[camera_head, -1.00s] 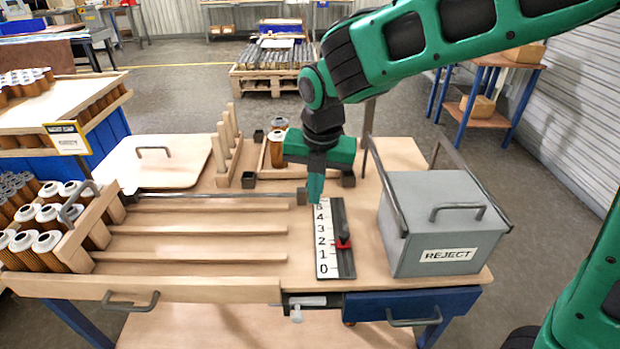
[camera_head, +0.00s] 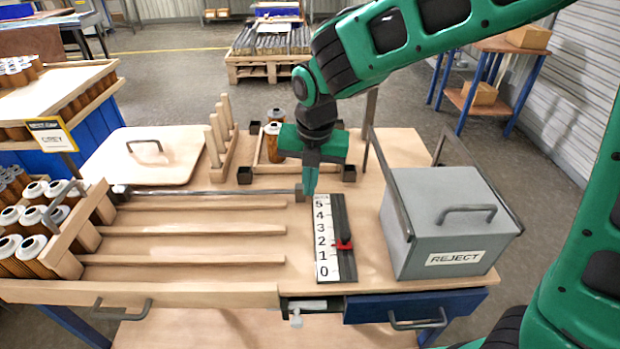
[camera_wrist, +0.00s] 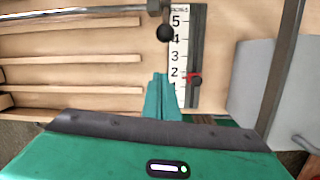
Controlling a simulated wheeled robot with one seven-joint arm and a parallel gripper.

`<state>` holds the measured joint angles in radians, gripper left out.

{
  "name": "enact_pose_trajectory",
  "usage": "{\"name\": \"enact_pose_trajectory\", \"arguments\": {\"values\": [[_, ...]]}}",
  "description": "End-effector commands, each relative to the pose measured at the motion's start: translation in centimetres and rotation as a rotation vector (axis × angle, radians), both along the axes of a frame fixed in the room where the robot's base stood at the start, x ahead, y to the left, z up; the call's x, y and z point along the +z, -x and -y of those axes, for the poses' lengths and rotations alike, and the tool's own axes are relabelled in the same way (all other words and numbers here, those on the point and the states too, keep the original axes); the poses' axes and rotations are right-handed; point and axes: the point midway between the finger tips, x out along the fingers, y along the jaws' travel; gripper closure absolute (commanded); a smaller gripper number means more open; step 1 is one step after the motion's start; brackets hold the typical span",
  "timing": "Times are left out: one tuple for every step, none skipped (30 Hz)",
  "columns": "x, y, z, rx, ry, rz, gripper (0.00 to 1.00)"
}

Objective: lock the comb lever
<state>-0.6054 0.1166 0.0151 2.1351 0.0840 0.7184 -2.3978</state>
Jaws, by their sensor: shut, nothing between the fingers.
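A long grey metal rod (camera_head: 210,194) runs along the back of the slotted wooden rack (camera_head: 190,292) and ends at its right in a dark knob, which shows in the wrist view (camera_wrist: 166,32). I take this to be the comb lever, though its pivot is not clear. My gripper (camera_head: 309,193) points down just right of the rod's end, by the top of the number scale (camera_head: 322,240). In the wrist view my gripper's green fingers (camera_wrist: 162,82) are together and empty, apart from the knob in the picture. Touching cannot be judged in the head view.
The grey REJECT box (camera_head: 445,215), with tall bars beside it, stands right of the scale. A red slider (camera_head: 343,244) sits on the scale's rail.

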Motion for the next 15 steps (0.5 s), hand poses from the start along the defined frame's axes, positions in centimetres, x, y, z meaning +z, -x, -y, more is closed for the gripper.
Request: {"name": "enact_pose_trajectory", "arguments": {"values": [[-1.1, -0.1, 0.0, 0.000, 0.003, -0.005, 1.00], [-1.6, -0.2, 0.0, 0.000, 0.002, -0.004, 1.00], [-2.4, -0.3, -0.1, 0.000, 0.003, -0.005, 1.00], [-3.0, -0.4, -0.1, 0.000, 0.003, -0.005, 1.00], [-3.5, -0.5, -0.1, 0.000, 0.003, -0.005, 1.00], [-4.2, -0.6, -0.2, 0.000, 0.002, -0.004, 1.00], [-4.8, -0.7, -0.2, 0.000, 0.002, -0.004, 1.00], [-5.3, -0.8, -0.2, 0.000, 0.002, -0.004, 1.00], [-6.1, -0.9, -0.3, 0.000, 0.002, -0.004, 1.00], [-6.6, -1.0, -0.3, 0.000, 0.002, -0.004, 1.00], [-7.1, -1.1, -0.3, 0.000, 0.001, -0.003, 1.00], [-7.7, -1.2, -0.3, 0.000, 0.002, -0.004, 1.00], [-7.1, -1.9, -0.2, -0.003, -0.001, 0.001, 1.00], [-6.7, -2.4, -0.2, -0.003, -0.002, 0.002, 1.00], [-6.5, -2.8, 0.0, -0.003, -0.002, 0.002, 1.00]]}}
